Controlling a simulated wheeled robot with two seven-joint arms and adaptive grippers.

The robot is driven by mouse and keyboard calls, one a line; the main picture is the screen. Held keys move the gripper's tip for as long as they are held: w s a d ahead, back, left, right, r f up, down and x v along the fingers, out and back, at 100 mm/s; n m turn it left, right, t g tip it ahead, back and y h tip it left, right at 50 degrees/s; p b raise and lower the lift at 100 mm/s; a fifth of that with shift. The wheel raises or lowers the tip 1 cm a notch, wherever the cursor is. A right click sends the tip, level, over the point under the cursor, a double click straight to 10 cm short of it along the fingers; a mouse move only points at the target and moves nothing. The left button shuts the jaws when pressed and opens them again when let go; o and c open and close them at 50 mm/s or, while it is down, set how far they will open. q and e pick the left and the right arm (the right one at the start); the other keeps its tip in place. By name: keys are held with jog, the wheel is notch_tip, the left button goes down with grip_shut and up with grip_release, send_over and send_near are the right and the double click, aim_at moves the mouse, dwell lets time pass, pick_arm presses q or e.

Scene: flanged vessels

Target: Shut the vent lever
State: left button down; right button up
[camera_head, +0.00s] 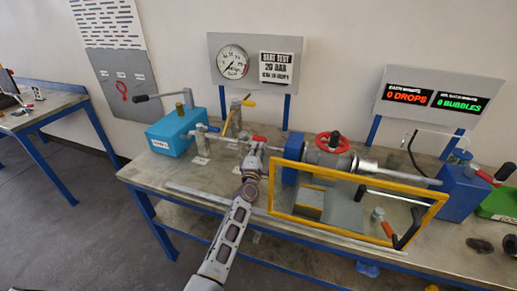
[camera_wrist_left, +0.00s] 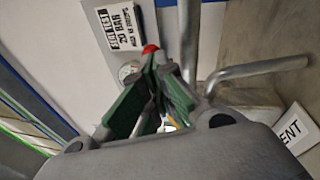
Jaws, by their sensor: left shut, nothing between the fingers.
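My left gripper (camera_head: 253,160) is over the bench behind the yellow frame's left end, shut and empty. In the left wrist view its green-padded fingers (camera_wrist_left: 152,88) are together. A small red-tipped handle (camera_head: 259,138) is right at the fingertips. Its red end also shows in the left wrist view (camera_wrist_left: 150,48); I cannot tell whether they touch. A white label (camera_wrist_left: 291,128) reading "ENT", partly cut off, lies at the right of the wrist view, near a bent grey metal rod (camera_wrist_left: 255,70). I cannot tell for certain which handle is the vent lever.
A blue pump box (camera_head: 173,132) stands left on the bench (camera_head: 150,172). A yellow-handled valve (camera_head: 237,118) stands behind my gripper. The yellow-framed guard (camera_head: 345,174) and a vessel with a red wheel (camera_head: 331,142) are close on the right. A gauge board (camera_head: 255,60) stands behind.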

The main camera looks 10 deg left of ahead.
pick_arm(q)
jog(key=s+f, duration=0.1)
jog(key=s, duration=0.6)
jog(key=shift+s+f, duration=0.2)
dwell(0.8)
dwell(0.5)
